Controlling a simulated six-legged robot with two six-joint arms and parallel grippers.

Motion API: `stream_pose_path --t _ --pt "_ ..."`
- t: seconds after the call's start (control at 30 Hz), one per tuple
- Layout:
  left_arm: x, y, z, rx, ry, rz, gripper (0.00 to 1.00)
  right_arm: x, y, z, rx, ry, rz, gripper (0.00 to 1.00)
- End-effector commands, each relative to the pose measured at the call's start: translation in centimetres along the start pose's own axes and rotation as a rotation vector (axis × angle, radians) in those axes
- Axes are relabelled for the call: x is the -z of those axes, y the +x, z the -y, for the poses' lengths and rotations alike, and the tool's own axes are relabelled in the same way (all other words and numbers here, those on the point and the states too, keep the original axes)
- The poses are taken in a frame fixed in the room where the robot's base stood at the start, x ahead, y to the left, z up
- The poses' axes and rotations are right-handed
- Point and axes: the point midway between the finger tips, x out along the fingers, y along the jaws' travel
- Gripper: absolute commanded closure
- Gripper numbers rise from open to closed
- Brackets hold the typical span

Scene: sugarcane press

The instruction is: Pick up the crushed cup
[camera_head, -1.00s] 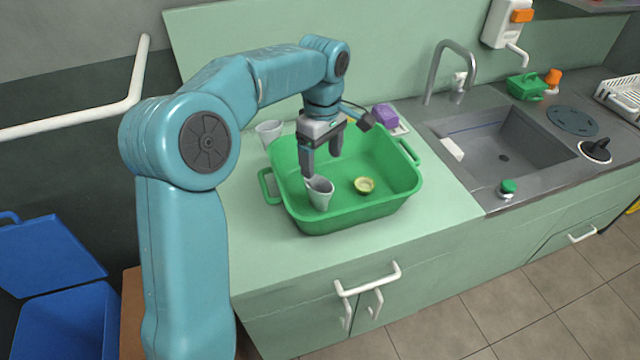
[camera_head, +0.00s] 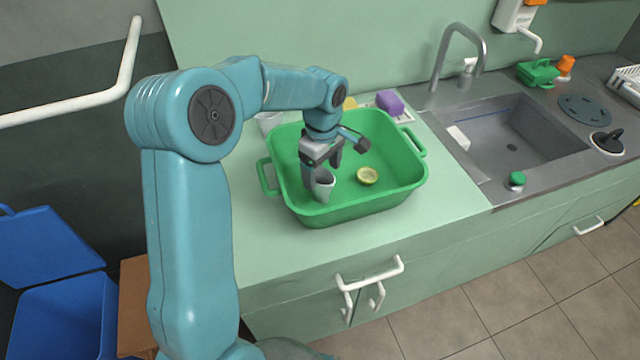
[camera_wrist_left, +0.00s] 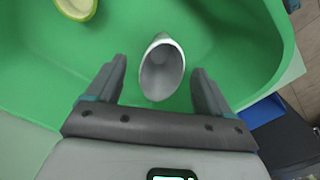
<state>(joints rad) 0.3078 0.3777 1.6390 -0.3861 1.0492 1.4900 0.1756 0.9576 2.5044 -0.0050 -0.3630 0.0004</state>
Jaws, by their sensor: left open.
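The crushed cup (camera_head: 323,186) is grey-white and stands in the green tub (camera_head: 390,196) near its front left. In the left wrist view the cup (camera_wrist_left: 161,70) shows its open mouth, which looks squeezed to an oval. My left gripper (camera_head: 322,176) reaches down into the tub right at the cup. In the left wrist view its two fingers (camera_wrist_left: 158,80) are apart, one on each side of the cup, with a gap to it on both sides. My right gripper is in neither view.
A cut yellow-green fruit piece (camera_head: 367,176) lies in the tub, right of the cup. Another pale cup (camera_head: 268,121) stands on the counter behind the tub. A purple sponge-like block (camera_head: 390,102) lies behind it. A sink (camera_head: 512,140) is at the right.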

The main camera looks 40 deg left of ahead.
Motion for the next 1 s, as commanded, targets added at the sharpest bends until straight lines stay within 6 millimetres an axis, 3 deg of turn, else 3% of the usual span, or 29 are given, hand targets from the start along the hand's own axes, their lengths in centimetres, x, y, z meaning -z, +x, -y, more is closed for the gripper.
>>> stream_pose_path --t 0.17,0.4,0.67,0.7,0.87,1.0 --pt "0.3 1.5 0.0 0.003 -0.001 0.0 0.19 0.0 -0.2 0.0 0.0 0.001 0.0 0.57" --pt "0.7 5.1 0.0 0.001 0.0 0.0 0.19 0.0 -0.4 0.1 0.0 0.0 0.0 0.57" --pt "0.7 5.6 0.0 -0.001 0.0 0.0 0.19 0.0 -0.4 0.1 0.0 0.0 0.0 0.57" --pt "0.7 5.6 0.0 -0.001 0.0 0.0 0.22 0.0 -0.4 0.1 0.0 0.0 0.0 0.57" --pt "0.7 5.6 0.0 -0.001 0.0 0.0 0.74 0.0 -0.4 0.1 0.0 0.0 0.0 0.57" --pt "0.7 5.6 0.0 -0.001 0.0 0.0 0.76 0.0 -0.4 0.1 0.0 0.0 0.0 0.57"
